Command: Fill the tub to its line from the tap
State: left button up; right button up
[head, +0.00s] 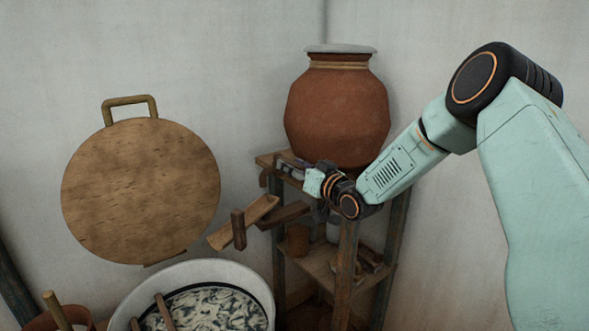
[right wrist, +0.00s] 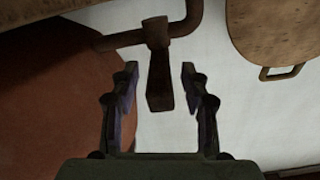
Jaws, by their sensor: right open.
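A brown tap (head: 264,178) sticks out low from the left of the large clay pot (head: 338,110). Its lever (right wrist: 160,80) hangs down from the pipe in the right wrist view, between the fingers of my right gripper (right wrist: 158,80), with a gap on both sides. In the head view my right gripper (head: 290,168) is at the tap, open. The white tub (head: 255,280) stands at bottom, partly cut off. My left gripper is out of view.
A wooden trough (head: 248,219) slopes between the stand (head: 347,270) and the tub. The stand's shelves carry small items. A round wooden board (head: 140,190) hangs on the wall. A reddish pot (head: 72,316) with a stick is at bottom left.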

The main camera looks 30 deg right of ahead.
jog(key=shift+c, duration=0.4)
grip_shut()
dwell(0.4)
